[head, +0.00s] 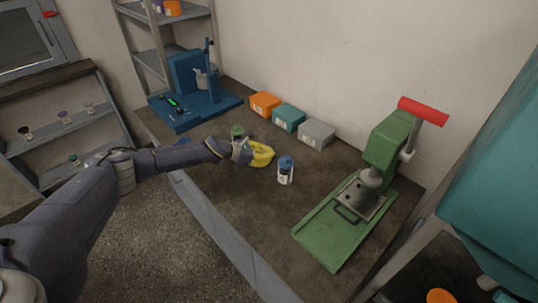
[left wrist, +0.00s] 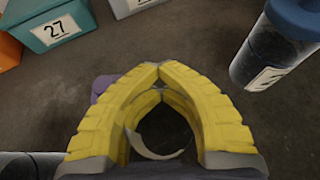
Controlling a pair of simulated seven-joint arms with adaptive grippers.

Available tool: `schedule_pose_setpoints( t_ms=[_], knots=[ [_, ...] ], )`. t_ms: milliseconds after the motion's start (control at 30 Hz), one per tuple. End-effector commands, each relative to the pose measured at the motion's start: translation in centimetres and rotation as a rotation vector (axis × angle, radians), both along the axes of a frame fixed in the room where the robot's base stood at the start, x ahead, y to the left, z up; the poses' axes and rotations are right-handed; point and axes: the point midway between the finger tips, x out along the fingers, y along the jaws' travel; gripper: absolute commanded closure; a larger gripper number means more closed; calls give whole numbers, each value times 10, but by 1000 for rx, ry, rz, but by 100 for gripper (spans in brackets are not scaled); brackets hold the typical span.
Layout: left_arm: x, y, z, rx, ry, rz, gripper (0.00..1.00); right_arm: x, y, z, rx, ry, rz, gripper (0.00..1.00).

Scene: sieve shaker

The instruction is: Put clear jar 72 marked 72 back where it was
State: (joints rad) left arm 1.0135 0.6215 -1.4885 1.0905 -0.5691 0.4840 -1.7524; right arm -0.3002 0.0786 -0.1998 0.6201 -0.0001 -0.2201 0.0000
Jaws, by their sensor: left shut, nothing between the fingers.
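No jar's marking reads as 72 in either view. A small pale jar (head: 89,107) stands on the left shelf, its label too small to read; I cannot tell whether it is clear jar 72. My left gripper (head: 268,153) has yellow fingers, low over the bench and left of a blue-lidded jar (head: 285,172). In the left wrist view its fingertips (left wrist: 160,75) meet with nothing held between them. The blue-lidded jar (left wrist: 262,62) stands apart on the right there, its label only partly visible. A pale curved edge shows through the finger gap; I cannot tell what it is.
A green-lidded jar (head: 237,131) stands behind the left gripper. Orange (head: 265,104), teal (head: 288,117) and grey (head: 316,134) boxes line the wall. A blue machine (head: 190,95) is back left, a green press (head: 335,225) right. The front middle of the bench is clear.

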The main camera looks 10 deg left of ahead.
Motion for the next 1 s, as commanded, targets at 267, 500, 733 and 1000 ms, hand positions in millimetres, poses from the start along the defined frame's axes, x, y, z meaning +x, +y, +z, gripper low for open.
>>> schedule_pose_setpoints(
  t_ms=[267, 500, 733, 1000],
  knots=[
    [0, 0, -2, 0, 0, 1, 86, 0, 0, 0, 0, 0, 0, 100],
    [0, 0, -3, 1, 1, 0, 69, 0, 0, 0, 0, 0, 0, 100],
    [0, 0, 0, 1, 0, -1, 69, 1, -4, 0, -4, 0, 1, 100],
    [1, 1, 35, 3, -4, -1, 69, 0, -2, 0, -2, -1, 1, 100]
  ],
)
